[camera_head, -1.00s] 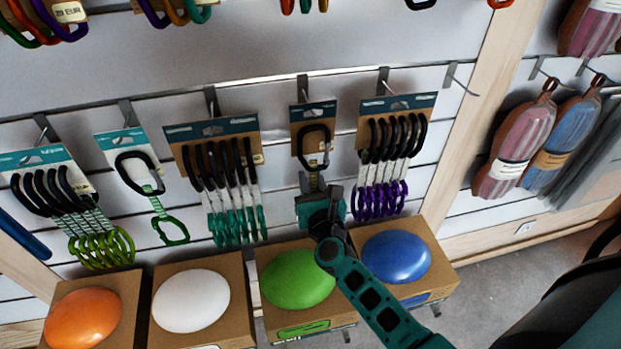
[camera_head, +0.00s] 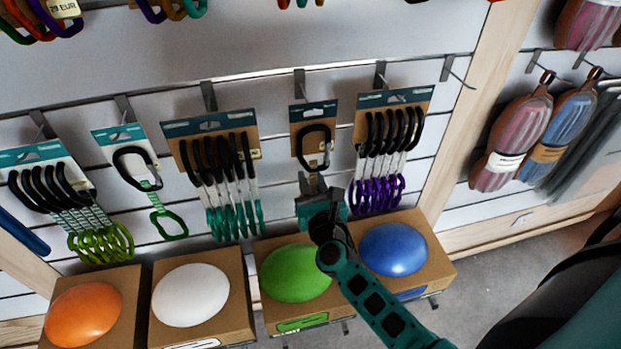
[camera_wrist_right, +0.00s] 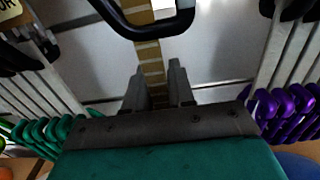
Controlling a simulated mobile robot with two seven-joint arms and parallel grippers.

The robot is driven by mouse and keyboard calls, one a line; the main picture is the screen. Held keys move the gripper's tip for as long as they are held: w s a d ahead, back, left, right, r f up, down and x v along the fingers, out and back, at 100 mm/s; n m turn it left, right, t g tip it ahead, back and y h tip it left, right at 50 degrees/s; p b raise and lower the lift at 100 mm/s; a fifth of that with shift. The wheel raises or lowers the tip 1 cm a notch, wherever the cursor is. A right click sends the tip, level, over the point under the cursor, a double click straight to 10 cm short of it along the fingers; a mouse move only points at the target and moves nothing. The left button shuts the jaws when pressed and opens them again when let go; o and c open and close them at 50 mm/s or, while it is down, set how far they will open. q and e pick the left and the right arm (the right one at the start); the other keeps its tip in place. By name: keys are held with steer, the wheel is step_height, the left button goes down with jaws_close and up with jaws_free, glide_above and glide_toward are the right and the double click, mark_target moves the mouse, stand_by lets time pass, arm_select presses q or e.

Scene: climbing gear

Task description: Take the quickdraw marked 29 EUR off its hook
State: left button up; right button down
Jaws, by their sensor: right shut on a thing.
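A single quickdraw with a black upper carabiner (camera_head: 311,147) hangs on a brown and teal card (camera_head: 314,113) from a metal hook (camera_head: 299,82) in the middle of the wall. Its price mark is too small to read. My right gripper (camera_head: 312,184) is just below the carabiner, shut on the quickdraw's sling. In the right wrist view the tan banded sling (camera_wrist_right: 150,61) runs down between the fingers (camera_wrist_right: 160,84), under the black carabiner (camera_wrist_right: 151,27). The quickdraw's lower end is hidden by the gripper. My left gripper is not in view.
Quickdraw sets with teal ends (camera_head: 235,215) and purple ends (camera_head: 377,192) hang close on either side. Boxes with a green dome (camera_head: 295,273) and a blue dome (camera_head: 393,249) stand below.

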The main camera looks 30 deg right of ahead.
steer(key=shift+r+v, duration=0.1)
steer(key=shift+v, duration=1.65)
steer(key=shift+r+v, duration=0.15)
steer(key=shift+v, duration=1.55)
